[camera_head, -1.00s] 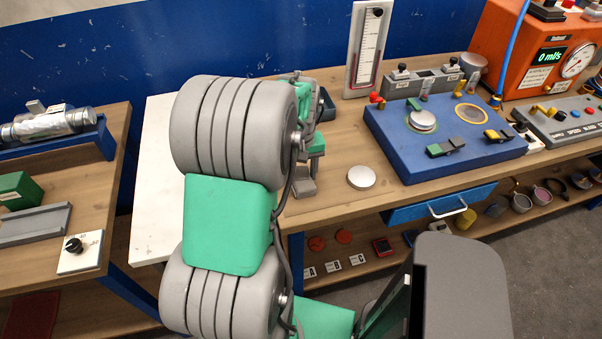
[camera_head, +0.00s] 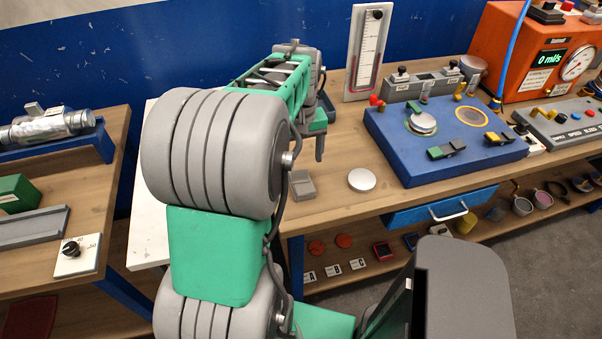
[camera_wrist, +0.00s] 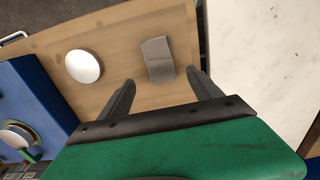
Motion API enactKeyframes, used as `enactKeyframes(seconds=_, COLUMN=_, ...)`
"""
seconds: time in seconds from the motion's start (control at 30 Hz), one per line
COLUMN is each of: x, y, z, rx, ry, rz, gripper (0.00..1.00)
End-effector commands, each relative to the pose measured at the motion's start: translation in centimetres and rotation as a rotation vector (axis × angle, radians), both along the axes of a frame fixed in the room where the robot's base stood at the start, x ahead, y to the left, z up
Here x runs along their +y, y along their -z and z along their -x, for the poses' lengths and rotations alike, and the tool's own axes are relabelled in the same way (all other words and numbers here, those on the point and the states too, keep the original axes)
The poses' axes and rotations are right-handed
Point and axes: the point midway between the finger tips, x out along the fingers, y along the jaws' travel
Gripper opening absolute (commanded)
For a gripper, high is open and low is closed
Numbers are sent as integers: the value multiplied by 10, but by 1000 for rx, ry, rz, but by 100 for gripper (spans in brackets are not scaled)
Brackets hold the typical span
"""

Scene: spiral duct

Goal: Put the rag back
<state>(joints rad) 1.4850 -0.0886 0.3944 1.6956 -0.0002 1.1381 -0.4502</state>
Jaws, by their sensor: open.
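A small grey folded piece (camera_head: 302,184), which may be the rag, lies on the wooden bench left of a pale round disc. It also shows in the wrist view (camera_wrist: 157,59), with a bent, sheet-like shape; I cannot tell its material. My gripper (camera_wrist: 160,79) is open and empty, its two fingers apart on the near side of the grey piece. In the head view my gripper (camera_head: 320,146) is above the bench, partly hidden by my arm. A dark red flat cloth-like thing (camera_head: 30,316) lies on the lower left shelf.
The pale disc (camera_head: 361,179) and a blue panel box (camera_head: 440,140) stand to the right. A gauge (camera_head: 367,50) stands at the back. Bare wood (camera_head: 340,205) surrounds the grey piece.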

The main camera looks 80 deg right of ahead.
Motion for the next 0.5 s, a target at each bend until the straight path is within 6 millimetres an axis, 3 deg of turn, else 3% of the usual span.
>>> enactKeyframes(seconds=0.13, x=0, y=-29, z=0, rx=-1, ry=0, rz=1, gripper=74)
enactKeyframes(seconds=0.37, x=3, y=-42, z=-6, rx=0, ry=-11, rz=1, gripper=74)
enactKeyframes(seconds=0.47, x=16, y=-45, z=-43, rx=-3, ry=-80, rz=20, gripper=74)
enactKeyframes(seconds=0.5, x=27, y=-47, z=-68, rx=-7, ry=-128, rz=35, gripper=74)
